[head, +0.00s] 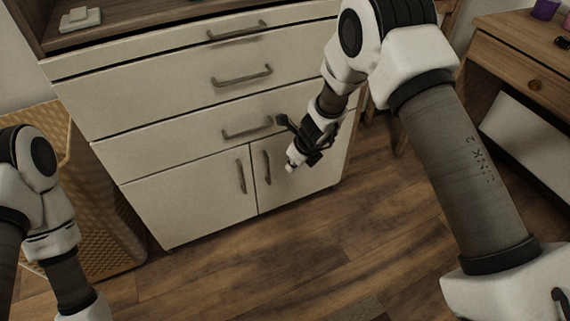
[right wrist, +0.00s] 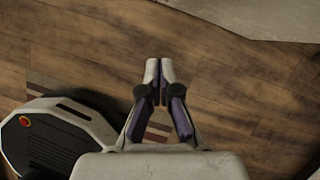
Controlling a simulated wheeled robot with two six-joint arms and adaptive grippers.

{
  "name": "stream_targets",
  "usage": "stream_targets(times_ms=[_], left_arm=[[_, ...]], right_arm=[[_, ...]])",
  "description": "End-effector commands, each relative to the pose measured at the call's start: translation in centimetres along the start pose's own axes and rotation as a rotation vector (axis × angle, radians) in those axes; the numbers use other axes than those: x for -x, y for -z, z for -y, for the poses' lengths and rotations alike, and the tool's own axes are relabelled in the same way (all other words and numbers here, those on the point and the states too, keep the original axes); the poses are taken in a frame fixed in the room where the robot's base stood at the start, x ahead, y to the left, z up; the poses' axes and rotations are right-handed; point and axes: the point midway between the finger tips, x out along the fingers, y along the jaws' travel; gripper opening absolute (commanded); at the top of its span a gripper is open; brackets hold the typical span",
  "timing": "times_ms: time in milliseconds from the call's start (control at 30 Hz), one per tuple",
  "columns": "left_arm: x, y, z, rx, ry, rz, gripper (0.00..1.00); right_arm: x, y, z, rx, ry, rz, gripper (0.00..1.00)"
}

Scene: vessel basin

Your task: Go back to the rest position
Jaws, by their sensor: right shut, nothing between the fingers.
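My right arm comes in from the right in the head view and bends down in front of the white cabinet (head: 195,195). My right gripper (head: 291,165) hangs low near the cabinet's right door, pointing down. In the right wrist view my right gripper (right wrist: 158,66) is shut with its fingertips together and nothing between them, above the wooden floor (right wrist: 235,85). My left arm shows at the left edge of the head view, but its gripper is out of the picture.
The cabinet has several drawers with grey handles (head: 242,76) and two doors below. A woven basket (head: 110,225) stands at its left. A wooden desk (head: 510,55) stands at the right. The floor (head: 330,255) in front is clear.

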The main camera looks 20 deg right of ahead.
Motion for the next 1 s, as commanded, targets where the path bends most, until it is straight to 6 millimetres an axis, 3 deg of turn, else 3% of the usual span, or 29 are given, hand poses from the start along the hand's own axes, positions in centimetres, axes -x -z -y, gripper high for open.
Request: stream_targets(times_ms=[33, 100, 333, 600, 733, 767, 867, 967, 1000], left_arm=[[0.8, 0.1, 0.0, -0.001, 0.000, -0.002, 0.00], [1.3, 0.2, 0.0, -0.001, 0.000, -0.004, 0.00], [2.6, 0.2, 0.0, -0.001, 0.000, -0.004, 0.00], [2.7, 0.1, 0.0, -0.001, 0.000, -0.004, 0.00], [2.7, 0.1, 0.0, -0.001, 0.000, -0.004, 0.00], [2.7, 0.1, 0.0, -0.001, 0.000, -0.004, 0.00], [2.7, 0.1, 0.0, -0.001, 0.000, -0.004, 0.00], [2.7, 0.1, 0.0, -0.001, 0.000, -0.004, 0.00], [2.7, 0.1, 0.0, -0.001, 0.000, -0.004, 0.00]], right_arm=[[2.2, -0.6, -0.1, 0.004, 0.004, 0.007, 0.00], [4.1, -0.7, -0.3, 0.004, 0.004, 0.007, 0.00], [8.7, -0.6, -0.9, 0.003, 0.004, 0.006, 0.00], [9.5, -0.4, -1.1, 0.003, 0.003, 0.005, 0.00], [8.0, 1.0, -1.5, -0.005, -0.014, -0.026, 0.00], [7.2, 1.9, -1.7, -0.011, -0.024, -0.044, 0.00], [4.1, 7.3, -3.6, -0.024, -0.082, -0.149, 0.00], [2.1, 15.7, -6.1, 0.076, -0.147, -0.316, 0.00], [1.8, 19.3, -6.9, 0.167, -0.173, -0.386, 0.00]])
